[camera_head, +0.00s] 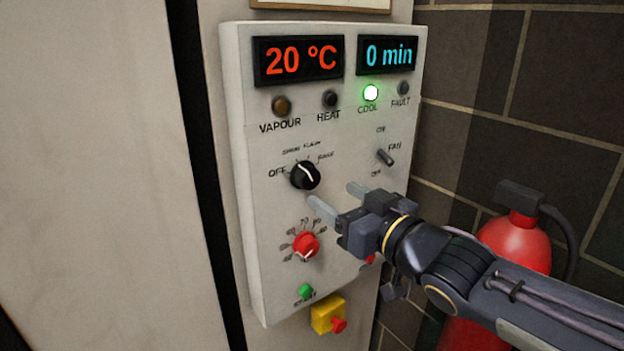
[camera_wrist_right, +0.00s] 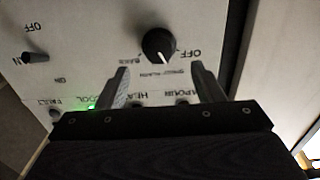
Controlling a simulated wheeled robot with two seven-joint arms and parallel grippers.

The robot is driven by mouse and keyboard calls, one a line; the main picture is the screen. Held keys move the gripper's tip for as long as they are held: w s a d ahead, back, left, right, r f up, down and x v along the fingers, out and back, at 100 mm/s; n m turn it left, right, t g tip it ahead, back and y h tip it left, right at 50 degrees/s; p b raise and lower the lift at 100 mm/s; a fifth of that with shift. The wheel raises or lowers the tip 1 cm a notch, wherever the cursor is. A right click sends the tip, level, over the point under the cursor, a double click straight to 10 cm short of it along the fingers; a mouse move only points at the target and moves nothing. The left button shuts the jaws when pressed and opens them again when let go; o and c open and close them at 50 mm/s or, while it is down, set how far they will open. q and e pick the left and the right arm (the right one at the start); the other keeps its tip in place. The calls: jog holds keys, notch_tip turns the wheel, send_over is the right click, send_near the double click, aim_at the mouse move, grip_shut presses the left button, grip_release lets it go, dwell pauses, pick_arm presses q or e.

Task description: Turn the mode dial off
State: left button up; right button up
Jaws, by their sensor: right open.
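The mode dial (camera_head: 305,176) is a round black knob with a white pointer line on the light grey control panel (camera_head: 262,215). OFF is printed to its left and smaller labels above and right. The pointer tilts up and slightly left, towards the small labels rather than OFF. My right gripper (camera_head: 335,197) is open and empty, in front of the panel, below and right of the dial. In the right wrist view the dial (camera_wrist_right: 159,45) shows upside down, ahead of and between the open fingertips (camera_wrist_right: 160,72), apparently not touched. My left gripper is not in view.
A red dial (camera_head: 306,245), a green button (camera_head: 306,291) and a yellow box with a red knob (camera_head: 322,315) are below. A fan switch (camera_head: 385,157) is right. The green COOL lamp (camera_head: 370,93) is lit. A red extinguisher (camera_head: 515,245) stands behind my right arm.

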aim_at(312, 182)
jog(key=b+x, duration=0.1)
jog(key=x, duration=0.5)
jog(key=shift+a+b, duration=0.15)
jog(key=shift+b, duration=0.25)
jog(key=shift+w+a, duration=0.3)
jog(key=shift+w, duration=0.3)
jog(key=c, duration=1)
jog(key=shift+o, duration=0.2)
jog(key=shift+f, duration=0.1)
